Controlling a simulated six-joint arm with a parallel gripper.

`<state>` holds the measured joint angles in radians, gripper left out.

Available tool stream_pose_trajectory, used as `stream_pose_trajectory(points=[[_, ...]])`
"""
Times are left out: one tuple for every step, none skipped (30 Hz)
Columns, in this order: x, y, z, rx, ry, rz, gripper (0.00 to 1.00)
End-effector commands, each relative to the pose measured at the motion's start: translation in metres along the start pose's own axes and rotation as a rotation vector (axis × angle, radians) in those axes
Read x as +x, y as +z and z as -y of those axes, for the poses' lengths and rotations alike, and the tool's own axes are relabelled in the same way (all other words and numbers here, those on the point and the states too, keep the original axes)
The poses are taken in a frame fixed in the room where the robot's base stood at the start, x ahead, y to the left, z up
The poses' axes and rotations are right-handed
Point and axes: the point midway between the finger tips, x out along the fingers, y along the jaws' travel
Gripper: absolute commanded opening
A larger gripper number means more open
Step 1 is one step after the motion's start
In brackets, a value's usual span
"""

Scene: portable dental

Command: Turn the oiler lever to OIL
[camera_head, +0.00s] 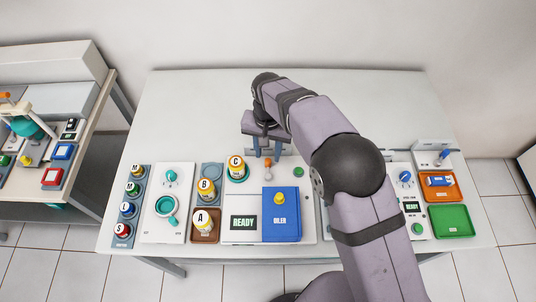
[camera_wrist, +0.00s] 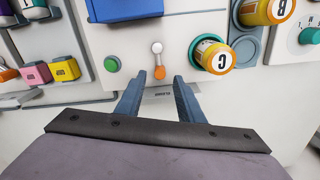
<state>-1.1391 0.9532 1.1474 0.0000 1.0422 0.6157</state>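The oiler (camera_head: 240,203) is a white unit with a READY display and a blue lid (camera_head: 281,212) marked OILER. Its small lever (camera_head: 268,164) has an orange tip and sits at the unit's back edge. In the wrist view the lever (camera_wrist: 158,72) has a white pivot, and its orange tip points down the picture toward my gripper. My gripper (camera_head: 266,153) is open and empty, over the back edge of the unit. In the wrist view the fingertips of my gripper (camera_wrist: 160,81) lie on either side of the orange tip; contact cannot be told. The position markings are too small to read.
A green button (camera_wrist: 112,64) is left of the lever in the wrist view. The yellow bottle C (camera_wrist: 214,56) stands close on the right. Bottles B (camera_head: 207,188) and A (camera_head: 203,222) stand left of the oiler in the head view. The table behind (camera_head: 195,110) is clear.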

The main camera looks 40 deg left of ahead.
Motion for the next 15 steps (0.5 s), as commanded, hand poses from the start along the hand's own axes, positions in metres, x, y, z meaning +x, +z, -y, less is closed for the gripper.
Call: stream_pose_trajectory(points=[[0.005, 0.001, -0.001, 0.000, 0.002, 0.002, 0.35], [0.009, 0.001, -0.001, 0.000, 0.002, 0.003, 0.35], [0.013, 0.001, -0.001, 0.000, 0.002, 0.002, 0.35], [0.017, 0.000, -0.001, 0.000, 0.001, 0.001, 0.35], [0.020, 0.000, -0.001, 0.000, 0.001, 0.002, 0.35], [0.023, 0.000, -0.001, 0.000, 0.001, 0.002, 0.35], [0.025, 0.000, 0.000, 0.000, 0.001, 0.001, 0.35], [0.027, 0.000, 0.000, 0.000, 0.000, 0.000, 0.35], [0.029, 0.000, 0.000, 0.000, 0.000, 0.000, 0.35], [0.030, 0.000, 0.000, 0.000, 0.000, 0.000, 0.35], [0.032, 0.000, 0.000, 0.000, 0.000, 0.000, 0.35], [0.032, 0.000, 0.000, 0.000, 0.000, 0.000, 0.35], [0.033, 0.000, 0.000, 0.000, 0.000, -0.001, 0.35], [0.033, 0.000, 0.000, 0.000, 0.000, -0.001, 0.35], [0.033, 0.000, 0.000, 0.000, -0.001, -0.001, 0.35]])
